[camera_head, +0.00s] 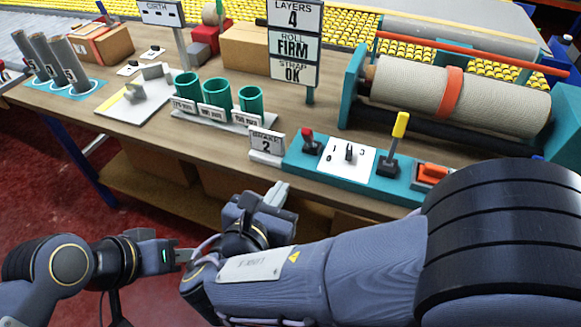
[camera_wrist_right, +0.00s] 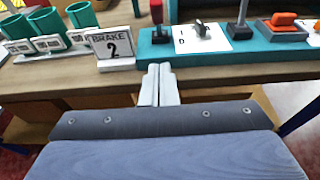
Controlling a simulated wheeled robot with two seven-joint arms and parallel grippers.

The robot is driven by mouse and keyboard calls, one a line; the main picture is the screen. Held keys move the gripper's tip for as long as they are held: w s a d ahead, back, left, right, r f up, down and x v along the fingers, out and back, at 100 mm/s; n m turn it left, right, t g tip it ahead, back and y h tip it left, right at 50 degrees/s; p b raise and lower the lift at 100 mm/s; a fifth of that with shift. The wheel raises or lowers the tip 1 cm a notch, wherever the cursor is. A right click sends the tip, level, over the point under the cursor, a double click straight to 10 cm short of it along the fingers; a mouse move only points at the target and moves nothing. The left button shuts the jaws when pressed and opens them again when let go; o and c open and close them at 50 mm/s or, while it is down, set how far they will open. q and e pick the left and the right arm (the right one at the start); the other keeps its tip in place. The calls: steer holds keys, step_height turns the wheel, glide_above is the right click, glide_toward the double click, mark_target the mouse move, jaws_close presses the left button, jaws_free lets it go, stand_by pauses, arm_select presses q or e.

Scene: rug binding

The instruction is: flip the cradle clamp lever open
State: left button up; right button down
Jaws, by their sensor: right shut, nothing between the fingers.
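A teal control base (camera_head: 300,160) sits along the front edge of the bench. It carries a red-knobbed lever (camera_head: 309,138), a yellow-handled lever (camera_head: 397,135) standing up with a slight tilt, and an orange switch (camera_head: 432,174). No label shows which one is the cradle clamp lever. My right gripper (camera_head: 276,195) is shut and empty, just in front of the bench edge below the brake sign; it also shows in the right wrist view (camera_wrist_right: 160,78). My left gripper (camera_head: 184,256) is low at the left, beside my right wrist; its fingers are too small to read.
A rolled rug (camera_head: 410,90) with an orange strap lies in a teal cradle (camera_head: 352,85) behind the base. A brake sign (camera_head: 266,143) reading 2 stands left of the base. Green cups (camera_head: 217,95) stand further left. A dial panel (camera_head: 340,165) lies between the levers.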

glide_toward(308, 141)
step_height(308, 141, down, 3)
steer(key=w, duration=0.2)
steer(key=w+d+r, duration=0.1)
steer(key=w, duration=0.1)
steer(key=shift+w+d, duration=0.15)
steer(key=shift+d, duration=0.1)
steer(key=shift+w+d+r, duration=0.1)
steer(key=shift+w+r, duration=0.15)
steer(key=shift+w, duration=0.2)
steer(key=shift+r, duration=0.1)
